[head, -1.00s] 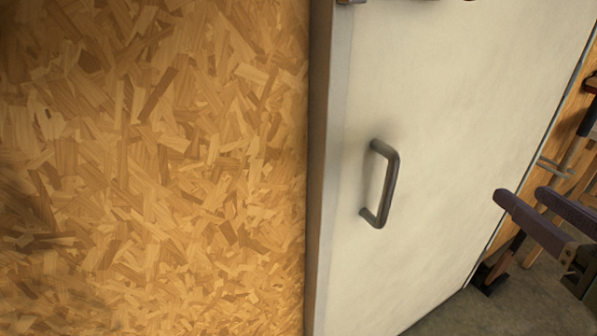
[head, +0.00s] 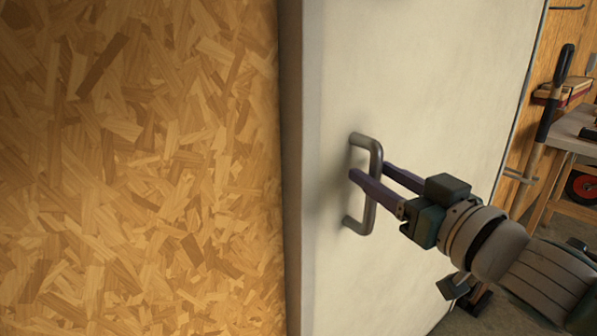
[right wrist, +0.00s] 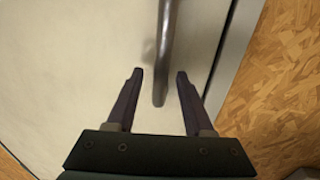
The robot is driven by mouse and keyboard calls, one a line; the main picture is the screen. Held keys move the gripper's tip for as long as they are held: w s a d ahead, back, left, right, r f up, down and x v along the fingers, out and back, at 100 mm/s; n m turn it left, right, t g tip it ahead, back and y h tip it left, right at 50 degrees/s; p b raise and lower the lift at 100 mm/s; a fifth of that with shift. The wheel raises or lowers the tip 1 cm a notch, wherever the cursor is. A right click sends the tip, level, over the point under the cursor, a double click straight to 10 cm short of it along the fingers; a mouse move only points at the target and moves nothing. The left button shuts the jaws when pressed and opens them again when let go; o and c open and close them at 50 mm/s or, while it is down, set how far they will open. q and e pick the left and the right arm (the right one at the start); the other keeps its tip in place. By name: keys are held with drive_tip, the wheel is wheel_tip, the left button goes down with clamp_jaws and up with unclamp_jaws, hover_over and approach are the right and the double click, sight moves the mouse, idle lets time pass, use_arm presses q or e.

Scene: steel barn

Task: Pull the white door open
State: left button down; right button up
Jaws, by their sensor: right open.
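The white door (head: 430,80) stands in front of me and looks closed at its left edge. Its grey metal D-shaped handle (head: 374,160) is near that left edge. My right gripper (head: 368,175) is at the handle, open, with its two purple fingers on either side of the upright bar. In the right wrist view, the handle (right wrist: 164,60) comes down between the open fingertips (right wrist: 159,75), with a gap on both sides. Whether a finger touches the bar cannot be told. The left gripper is not in view.
A chipboard wall (head: 130,160) fills the left side, beside the door's pale frame (head: 291,200). To the right of the door are a workbench (head: 575,135) and a long-handled tool (head: 545,110). Concrete floor shows at the lower right.

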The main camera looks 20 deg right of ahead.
drive_tip(key=shift+w+a, duration=0.1)
drive_tip(key=shift+w, duration=0.5)
clamp_jaws()
idle(1.1)
